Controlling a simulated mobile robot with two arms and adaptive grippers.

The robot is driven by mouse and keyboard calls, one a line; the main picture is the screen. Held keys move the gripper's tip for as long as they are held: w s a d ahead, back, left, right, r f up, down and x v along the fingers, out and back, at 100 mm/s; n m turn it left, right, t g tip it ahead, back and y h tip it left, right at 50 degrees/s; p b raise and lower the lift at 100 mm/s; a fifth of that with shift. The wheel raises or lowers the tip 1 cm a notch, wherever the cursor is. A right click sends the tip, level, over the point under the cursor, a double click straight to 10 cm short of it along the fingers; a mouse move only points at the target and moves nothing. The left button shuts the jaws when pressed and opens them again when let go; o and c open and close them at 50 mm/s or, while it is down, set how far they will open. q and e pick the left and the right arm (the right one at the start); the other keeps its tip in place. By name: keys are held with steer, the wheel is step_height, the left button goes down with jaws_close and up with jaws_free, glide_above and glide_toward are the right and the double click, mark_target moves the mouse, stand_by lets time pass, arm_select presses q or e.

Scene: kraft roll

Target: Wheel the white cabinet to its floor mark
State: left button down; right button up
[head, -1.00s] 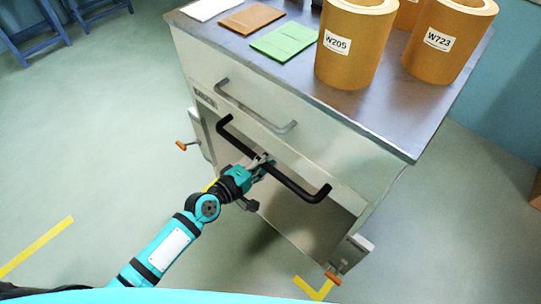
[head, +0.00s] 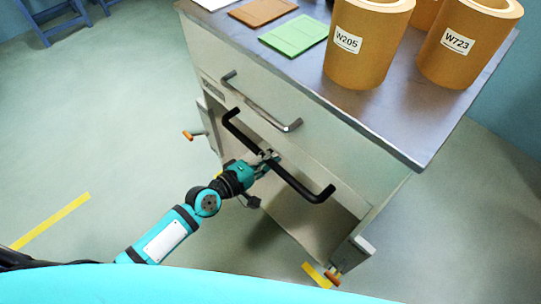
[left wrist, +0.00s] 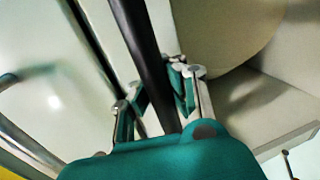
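The white cabinet (head: 290,110) stands in the middle of the head view, on feet with orange pedals. A black bar handle (head: 305,190) runs across its open lower front. My left gripper (head: 268,160) is at the middle of this bar. In the left wrist view, the bar (left wrist: 148,60) passes between my left gripper's fingers (left wrist: 158,100), which close around it. A yellow floor mark piece (head: 316,274) lies at the front right foot. Another yellow strip (head: 50,220) lies on the floor at left. A small yellow bit shows behind my gripper. My right gripper is not in view.
Brown rolls labelled W205 (head: 365,45) and W723 (head: 465,45) stand on the cabinet top, with green (head: 294,36) and brown (head: 262,11) sheets beside them. A blue stool (head: 60,20) is at the far left. Floor left of the cabinet is clear.

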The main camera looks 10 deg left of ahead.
arm_select(q)
steer(key=c, duration=1.4)
jaws_free()
steer(key=shift+r, duration=0.4)
steer(key=shift+c, duration=0.2)
steer(key=shift+o, duration=1.4)
steer(key=shift+f, duration=0.2)
steer(key=v, duration=1.2)
